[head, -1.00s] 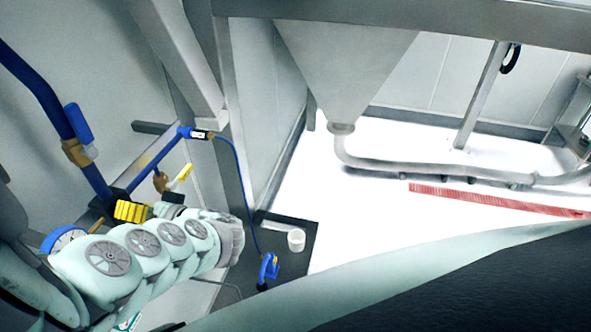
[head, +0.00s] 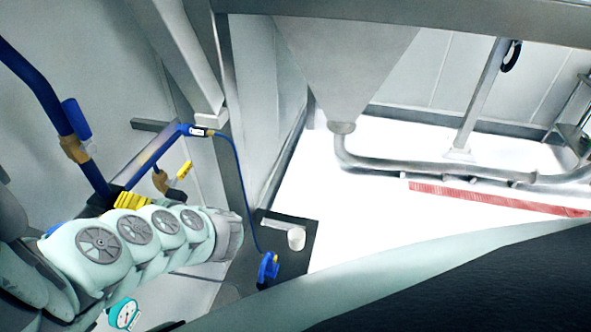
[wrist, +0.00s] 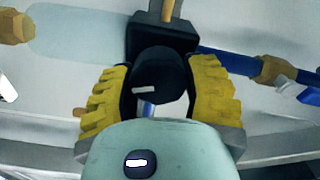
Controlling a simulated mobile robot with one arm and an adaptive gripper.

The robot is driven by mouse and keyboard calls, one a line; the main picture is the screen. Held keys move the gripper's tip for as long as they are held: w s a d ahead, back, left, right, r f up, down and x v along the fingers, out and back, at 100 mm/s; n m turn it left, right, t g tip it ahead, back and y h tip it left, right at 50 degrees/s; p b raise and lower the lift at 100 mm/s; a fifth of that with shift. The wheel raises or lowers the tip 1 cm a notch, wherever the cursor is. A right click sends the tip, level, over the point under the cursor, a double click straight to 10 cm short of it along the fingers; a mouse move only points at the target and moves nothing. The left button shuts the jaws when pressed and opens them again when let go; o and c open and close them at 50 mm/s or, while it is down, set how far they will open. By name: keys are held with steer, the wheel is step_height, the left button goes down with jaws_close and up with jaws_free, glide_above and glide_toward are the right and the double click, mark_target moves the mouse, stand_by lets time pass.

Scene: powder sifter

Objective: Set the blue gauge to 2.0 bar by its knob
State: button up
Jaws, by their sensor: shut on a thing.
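My gripper (wrist: 158,88) has yellow ribbed fingers, shut around the sides of a black round knob (wrist: 160,72) with a small pale mark. The knob sits in front of a dark block on the blue pipe. In the head view the yellow fingers of my gripper (head: 132,200) show just behind my arm, by the blue pipe; the knob is hidden there. Only a sliver of the blue gauge (head: 53,229) shows at the left behind my arm, so its dial and needle are hidden. I cannot read its pressure.
A teal-rimmed gauge (head: 124,314) shows below my arm. Blue pipes (head: 90,175) with a brass fitting (head: 74,149) and a yellow-handled valve (head: 181,174) are close by. A thin blue hose (head: 243,185) hangs to the right. A white cup (head: 297,240) stands on a dark mat.

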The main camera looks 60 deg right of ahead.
steer(key=o, duration=1.2)
steer(key=v, duration=1.2)
